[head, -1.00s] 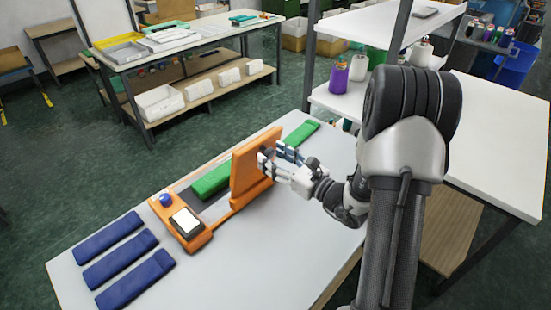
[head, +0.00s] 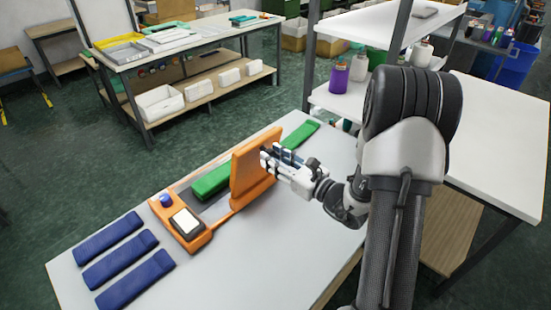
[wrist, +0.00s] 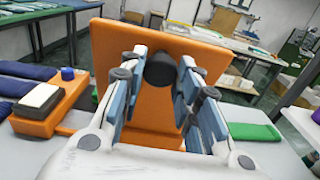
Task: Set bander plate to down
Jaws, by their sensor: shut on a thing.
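The bander (head: 188,240) is an orange machine on the white table, with a blue knob and a white-topped pad at its front left. Its orange plate (head: 250,165) stands up, roughly upright. A green bundle (head: 212,181) lies across the machine bed behind the plate. In the wrist view the orange plate (wrist: 140,110) fills the middle, with a dark round knob (wrist: 160,70) on its face. My gripper (head: 268,158) is at the plate's right face, its fingers closed around the dark knob. The fingers also show in the wrist view (wrist: 162,72).
Several dark blue folded pieces (head: 122,256) lie at the table's front left. Another green piece (head: 300,133) shows beyond the plate. A shelf with thread cones (head: 358,68) stands behind my arm. The table's right front is clear.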

